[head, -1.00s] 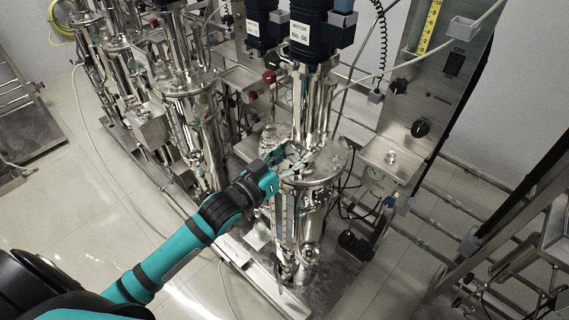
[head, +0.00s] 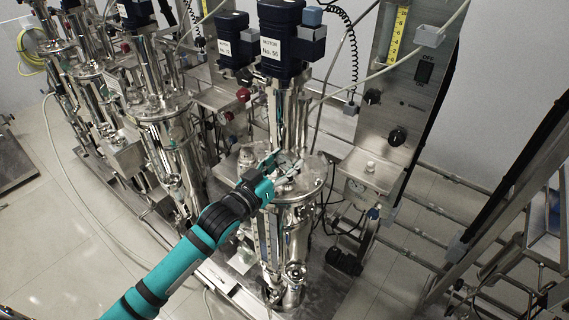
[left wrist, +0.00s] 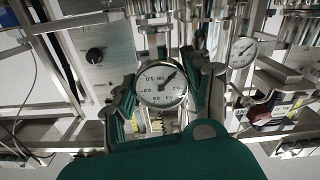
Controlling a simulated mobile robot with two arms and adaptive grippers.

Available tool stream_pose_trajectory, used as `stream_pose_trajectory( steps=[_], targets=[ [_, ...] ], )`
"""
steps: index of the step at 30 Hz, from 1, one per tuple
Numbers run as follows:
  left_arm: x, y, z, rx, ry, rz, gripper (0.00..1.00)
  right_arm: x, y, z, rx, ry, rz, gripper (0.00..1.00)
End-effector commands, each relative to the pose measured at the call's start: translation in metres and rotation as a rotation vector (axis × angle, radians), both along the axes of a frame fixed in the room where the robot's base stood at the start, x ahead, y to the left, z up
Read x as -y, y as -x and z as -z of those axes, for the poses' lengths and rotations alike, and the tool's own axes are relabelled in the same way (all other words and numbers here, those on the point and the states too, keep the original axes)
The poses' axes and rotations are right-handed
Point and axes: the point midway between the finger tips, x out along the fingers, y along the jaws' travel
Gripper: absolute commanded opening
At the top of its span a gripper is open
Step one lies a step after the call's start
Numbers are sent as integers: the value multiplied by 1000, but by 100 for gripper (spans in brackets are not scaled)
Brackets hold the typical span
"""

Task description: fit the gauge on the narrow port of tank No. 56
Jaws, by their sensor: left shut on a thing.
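Tank No. 56 (head: 283,232) is a shiny steel vessel under a dark blue motor (head: 283,45) labelled "MOTOR No. 56". My left gripper (head: 284,168) is at the tank's lid, beside the column that carries the motor. In the left wrist view the gripper (left wrist: 162,98) is shut on a round gauge (left wrist: 160,82) with a white dial and steel rim, its face toward the camera. In the head view the gauge is too small to make out among the lid fittings. The narrow port cannot be told apart there. My right gripper is not in view.
A steel control panel (head: 385,145) with knobs and a yellow scale stands right of the tank. Another dial gauge (left wrist: 243,50) shows at the right of the left wrist view. More steel tanks (head: 165,125) stand to the left. Hoses and a rail frame lie around the skid.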

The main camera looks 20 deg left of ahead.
Motion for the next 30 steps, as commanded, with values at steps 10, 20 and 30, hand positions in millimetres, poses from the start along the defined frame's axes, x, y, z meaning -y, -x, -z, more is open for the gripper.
stream_pose_trajectory(
  steps=[10, 20, 30],
  targets=[
    [0, 0, 2, 1, 0, 0, 14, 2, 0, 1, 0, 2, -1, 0],
    [0, 0, 6, 1, 0, 0, 14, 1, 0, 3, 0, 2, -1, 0],
    [0, 0, 7, -1, 0, 0, 14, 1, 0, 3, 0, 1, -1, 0]
  ],
)
